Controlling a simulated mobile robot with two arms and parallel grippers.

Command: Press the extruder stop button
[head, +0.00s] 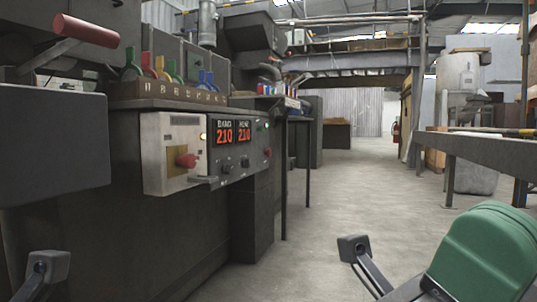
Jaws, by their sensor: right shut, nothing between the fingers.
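The red stop button (186,160) sticks out from a yellowish plate on the front of a pale control box (155,182), left of centre in the head view. Nothing covers it. My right gripper (355,249) is low and right of centre, shut and empty, well apart from the button, with my green arm part behind it. My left gripper (45,268) shows only in part at the bottom left corner, below the button and left of it; whether it is open or shut cannot be told.
A panel with red "210" displays (233,136) and knobs adjoins the box on the right. A red-ended lever (87,30) and a dark housing (50,150) jut out at the left. A long bench (480,150) stands at the right. The floor (350,195) between is clear.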

